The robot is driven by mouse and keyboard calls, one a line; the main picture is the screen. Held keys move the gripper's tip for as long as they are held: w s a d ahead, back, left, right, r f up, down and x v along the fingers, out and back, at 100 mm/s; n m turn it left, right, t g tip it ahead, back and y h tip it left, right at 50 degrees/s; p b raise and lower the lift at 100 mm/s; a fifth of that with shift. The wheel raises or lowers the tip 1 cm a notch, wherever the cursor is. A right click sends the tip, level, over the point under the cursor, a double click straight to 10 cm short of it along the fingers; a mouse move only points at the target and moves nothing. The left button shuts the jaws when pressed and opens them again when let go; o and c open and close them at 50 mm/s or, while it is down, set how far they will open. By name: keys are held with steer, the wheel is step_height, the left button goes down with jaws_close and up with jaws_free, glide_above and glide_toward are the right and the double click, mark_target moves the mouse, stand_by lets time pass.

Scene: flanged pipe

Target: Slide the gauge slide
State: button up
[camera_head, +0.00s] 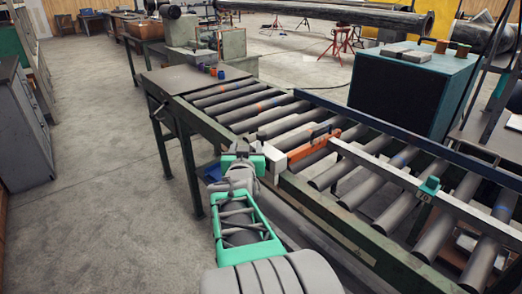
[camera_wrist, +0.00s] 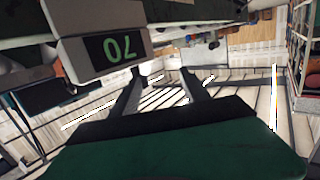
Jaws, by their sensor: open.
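An orange slide piece (camera_head: 310,150) with a dark handle on top sits across the roller conveyor at the left end of a long pale rail (camera_head: 400,178). I take it for the gauge slide. A white block (camera_head: 276,161) is at its near end. In the wrist view, a pale block with a dark display (camera_wrist: 118,50) and green digits is close by at upper left. My gripper (camera_head: 243,160) is beside the white block, on its left, with its jaws apart. In the wrist view, its dark fingers (camera_wrist: 160,84) have nothing visible between them. Whether the gripper touches the block is unclear.
The conveyor's grey rollers (camera_head: 250,105) run between dark side rails. A small green part (camera_head: 429,186) with a number tag sits farther right on the pale rail. A dark teal cabinet (camera_head: 400,100) stands behind the conveyor. The floor (camera_head: 110,170) at left is clear.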

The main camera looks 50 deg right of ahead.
mark_target(262, 132)
steer(key=d, duration=0.1)
steer(key=s+d+h, duration=0.2)
steer(key=shift+s+d+r+m, duration=0.2)
steer(key=shift+d+r+m, duration=0.1)
steer(key=shift+r+m, duration=0.1)
steer(key=x, duration=0.7)
steer(key=shift+w+d+r, duration=0.1)
steer(key=shift+d, duration=0.15)
jaws_close()
stand_by(0.5)
